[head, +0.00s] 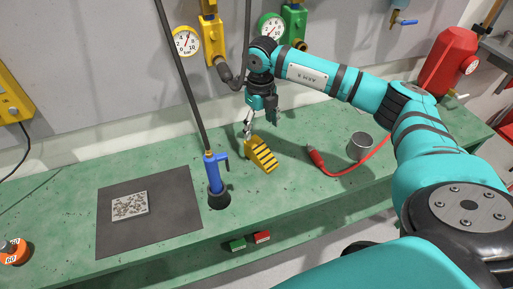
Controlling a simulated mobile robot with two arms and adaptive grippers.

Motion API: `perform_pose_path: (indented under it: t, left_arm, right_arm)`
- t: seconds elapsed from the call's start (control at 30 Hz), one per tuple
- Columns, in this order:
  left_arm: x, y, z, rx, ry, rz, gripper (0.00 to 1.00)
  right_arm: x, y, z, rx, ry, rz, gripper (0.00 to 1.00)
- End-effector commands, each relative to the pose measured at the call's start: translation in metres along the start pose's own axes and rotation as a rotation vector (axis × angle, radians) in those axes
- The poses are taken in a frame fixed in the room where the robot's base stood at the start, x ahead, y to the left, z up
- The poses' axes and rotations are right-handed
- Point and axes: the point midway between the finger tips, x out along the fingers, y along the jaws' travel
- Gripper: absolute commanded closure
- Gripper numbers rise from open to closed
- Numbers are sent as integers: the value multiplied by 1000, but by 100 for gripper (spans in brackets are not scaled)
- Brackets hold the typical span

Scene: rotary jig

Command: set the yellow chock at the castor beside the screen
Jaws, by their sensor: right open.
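I can make out no screen and no castor for certain. My left gripper is not in view.
A dark mat (160,235) with a grey speckled plate (129,205) lies to the left. A red plug with cable (317,160) and a grey cup (359,146) are to the right. Gauges and valves hang behind.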

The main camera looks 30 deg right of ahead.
Motion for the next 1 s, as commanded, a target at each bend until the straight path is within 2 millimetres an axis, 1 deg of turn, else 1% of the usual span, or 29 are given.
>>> perform_pose_path:
  t: [0.03,0.1,0.2,0.33,0.43,0.5,0.57,0.6,0.7,0.77,0.97,1.0]
  left_arm:
    - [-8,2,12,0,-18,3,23]
    - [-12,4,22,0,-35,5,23]
    - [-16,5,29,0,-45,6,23]
    - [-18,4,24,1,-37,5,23]
    - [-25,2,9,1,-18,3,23]
    - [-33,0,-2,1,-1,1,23]
    - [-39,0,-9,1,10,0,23]
    - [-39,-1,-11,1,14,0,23]
    - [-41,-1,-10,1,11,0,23]
    - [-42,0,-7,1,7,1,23]
    - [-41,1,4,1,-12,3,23]
    - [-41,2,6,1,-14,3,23]
  right_arm:
    - [7,1,-1,0,5,2,25]
    - [19,1,-1,0,3,1,25]
    - [32,1,0,0,2,2,25]
    - [41,2,0,-1,0,1,25]
    - [49,4,-2,-1,2,3,25]
    - [59,6,-4,-2,4,2,25]
    - [68,8,-6,-1,4,3,25]
    - [75,8,-5,0,2,4,25]
    - [87,8,-4,-1,0,3,25]
    - [91,8,-4,-2,-1,3,25]
    - [93,8,-4,-2,-3,3,25]
    - [93,8,-4,-2,-3,3,26]
